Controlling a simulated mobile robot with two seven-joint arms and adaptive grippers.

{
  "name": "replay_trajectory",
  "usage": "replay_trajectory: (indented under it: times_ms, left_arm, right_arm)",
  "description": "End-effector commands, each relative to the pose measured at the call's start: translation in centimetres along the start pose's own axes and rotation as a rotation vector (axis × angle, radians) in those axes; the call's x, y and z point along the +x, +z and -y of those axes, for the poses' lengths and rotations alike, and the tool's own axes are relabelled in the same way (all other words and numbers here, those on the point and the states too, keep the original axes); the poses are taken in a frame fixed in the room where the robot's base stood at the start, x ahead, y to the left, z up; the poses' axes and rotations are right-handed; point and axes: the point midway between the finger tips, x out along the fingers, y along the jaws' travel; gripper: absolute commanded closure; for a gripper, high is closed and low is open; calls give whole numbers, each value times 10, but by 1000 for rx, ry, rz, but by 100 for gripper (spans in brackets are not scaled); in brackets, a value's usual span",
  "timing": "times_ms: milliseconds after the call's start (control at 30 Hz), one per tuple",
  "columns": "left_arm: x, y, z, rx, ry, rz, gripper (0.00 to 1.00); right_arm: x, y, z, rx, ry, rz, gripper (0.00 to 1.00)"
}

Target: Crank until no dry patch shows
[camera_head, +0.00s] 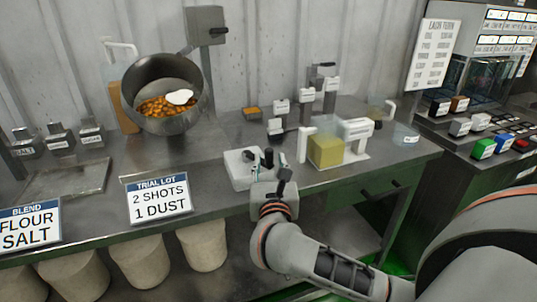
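A grey metal drum (165,100) is tilted with its mouth toward me at the back left of the bench. Inside lie many orange-brown pieces (158,108), with a white patch (180,97) on them. A small white device with dark upright parts (243,167) sits on the bench's front edge. My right gripper (284,175) is beside its right side, well away from the drum; its fingers are too small and dark to read. I cannot make out a crank handle clearly. My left gripper is out of view.
A yellow block in a white frame (325,149) stands just right of my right gripper. Signs (158,198) line the bench front. Small labelled dispensers (281,107) stand behind. An empty tray (68,177) lies at left. Bare bench (210,150) separates drum and white device.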

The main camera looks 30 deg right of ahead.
Motion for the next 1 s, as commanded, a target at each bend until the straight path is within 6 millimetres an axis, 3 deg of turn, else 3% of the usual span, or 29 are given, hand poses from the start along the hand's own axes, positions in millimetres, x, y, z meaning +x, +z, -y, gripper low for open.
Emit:
replay_trajectory:
  times_ms: [100, 300, 667, 800, 1000]
  left_arm:
    - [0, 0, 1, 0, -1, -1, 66]
    - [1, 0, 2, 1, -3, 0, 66]
    - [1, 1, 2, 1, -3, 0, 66]
    - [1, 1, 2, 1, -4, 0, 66]
    - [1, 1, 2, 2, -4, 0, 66]
  right_arm:
    - [20, 0, 1, -4, -2, 2, 66]
    - [42, 0, 0, -3, -1, 2, 66]
    - [47, 0, 1, -3, -1, 0, 66]
    - [47, 0, 1, -3, -1, 0, 100]
    - [47, 0, 1, -3, -1, 0, 100]
